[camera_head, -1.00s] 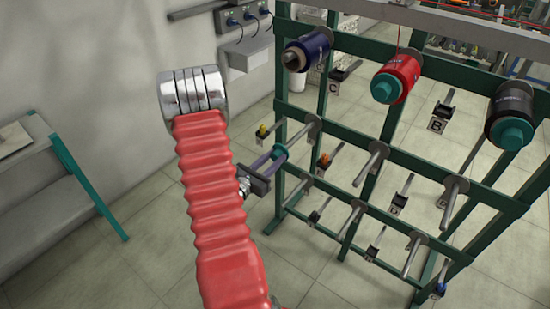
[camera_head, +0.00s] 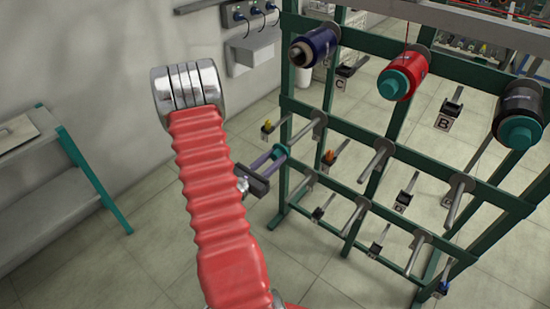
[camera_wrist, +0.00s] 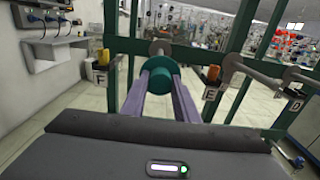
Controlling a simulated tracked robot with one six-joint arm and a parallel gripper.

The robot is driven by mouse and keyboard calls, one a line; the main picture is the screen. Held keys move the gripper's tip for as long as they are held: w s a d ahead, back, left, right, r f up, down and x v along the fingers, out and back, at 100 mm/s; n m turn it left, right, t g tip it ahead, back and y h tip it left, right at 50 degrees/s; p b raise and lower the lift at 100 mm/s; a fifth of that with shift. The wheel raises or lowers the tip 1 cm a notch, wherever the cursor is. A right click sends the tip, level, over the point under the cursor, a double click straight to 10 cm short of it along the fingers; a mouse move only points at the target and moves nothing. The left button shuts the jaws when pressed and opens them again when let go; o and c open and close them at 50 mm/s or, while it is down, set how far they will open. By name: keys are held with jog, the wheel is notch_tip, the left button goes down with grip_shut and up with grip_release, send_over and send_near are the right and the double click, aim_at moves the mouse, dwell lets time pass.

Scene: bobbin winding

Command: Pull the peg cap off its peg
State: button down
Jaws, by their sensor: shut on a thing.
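The teal peg cap (camera_head: 280,151) is between the purple fingers of my gripper (camera_head: 266,161), at the left end of the rack's middle row. My gripper is shut on it. The bare grey peg (camera_head: 309,133) runs from the rack to the cap. The cap sits at the peg's outer end, and I cannot tell whether it still surrounds the tip. In the wrist view the cap (camera_wrist: 160,67) faces me, held from both sides by the fingers (camera_wrist: 159,104). It covers the front of the peg, whose mounting disc (camera_wrist: 159,47) shows behind it.
The green rack (camera_head: 362,145) carries a blue bobbin (camera_head: 314,48), a red bobbin (camera_head: 404,75) and a black bobbin (camera_head: 520,110) on top. Several bare pegs stick out below. A shelf unit (camera_head: 65,170) stands left by the wall, with open floor between.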

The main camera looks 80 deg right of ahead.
jog(key=shift+w+a, duration=0.1)
jog(key=shift+a, duration=0.2)
